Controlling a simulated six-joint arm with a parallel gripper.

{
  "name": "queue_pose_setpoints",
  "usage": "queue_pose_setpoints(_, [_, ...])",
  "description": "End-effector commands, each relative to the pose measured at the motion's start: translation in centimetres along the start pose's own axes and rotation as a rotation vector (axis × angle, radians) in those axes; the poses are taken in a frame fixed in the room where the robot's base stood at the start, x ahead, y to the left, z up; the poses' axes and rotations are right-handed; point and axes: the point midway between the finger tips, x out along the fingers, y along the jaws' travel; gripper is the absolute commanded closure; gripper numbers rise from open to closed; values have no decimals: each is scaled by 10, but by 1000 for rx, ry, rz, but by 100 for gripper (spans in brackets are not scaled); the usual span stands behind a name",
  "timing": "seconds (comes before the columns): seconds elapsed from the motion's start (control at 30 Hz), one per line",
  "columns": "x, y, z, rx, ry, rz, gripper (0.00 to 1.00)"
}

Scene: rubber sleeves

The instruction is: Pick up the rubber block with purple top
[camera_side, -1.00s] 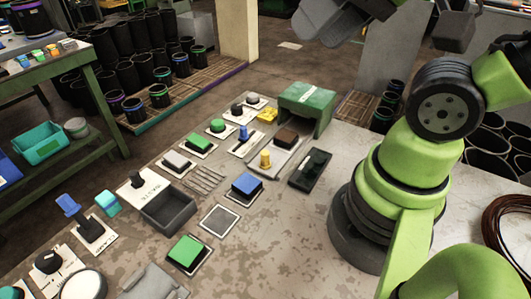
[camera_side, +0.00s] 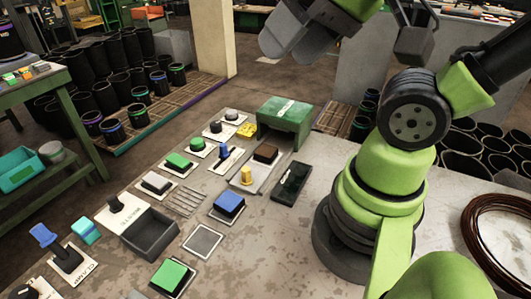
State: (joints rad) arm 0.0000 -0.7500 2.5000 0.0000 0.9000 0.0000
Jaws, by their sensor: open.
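I see no block with a clearly purple top. A block with a blue top (camera_side: 229,203) sits on a dark base in the middle of the table. A block with a pale greyish top (camera_side: 157,182) sits on a white plate to its left. A block with a green top (camera_side: 172,276) lies nearer the front, and a smaller green one (camera_side: 178,160) farther back. A brown-topped block (camera_side: 265,153) is beside the green stand. My gripper (camera_side: 298,42), grey, hangs high at the top edge, partly cut off. It is open, well above and apart from the blocks.
A green stand (camera_side: 284,122) is at the back of the table. A dark open tray (camera_side: 149,234), a yellow peg (camera_side: 247,176), a black flat holder (camera_side: 290,184) and metal rods (camera_side: 185,201) crowd the middle. A bare square plate (camera_side: 203,241) lies in front. Black sleeves stand on the floor behind.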

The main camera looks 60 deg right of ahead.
Motion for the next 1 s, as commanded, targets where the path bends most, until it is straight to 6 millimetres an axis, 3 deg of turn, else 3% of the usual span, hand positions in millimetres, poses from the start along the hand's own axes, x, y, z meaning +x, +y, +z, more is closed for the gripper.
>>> queue_pose_setpoints(0.03, [0,0,0,0,0,0,32])
queue_pose_setpoints(0.1, [0,0,0,0,0,0,19])
queue_pose_setpoints(0.37, [0,0,0,-1,-1,2,19])
queue_pose_setpoints(0.53, [13,6,-14,-24,-37,57,19])
queue_pose_setpoints(0.77, [63,40,-54,-120,-178,204,19])
queue_pose_setpoints(1.0, [130,102,-71,-229,-373,292,19])
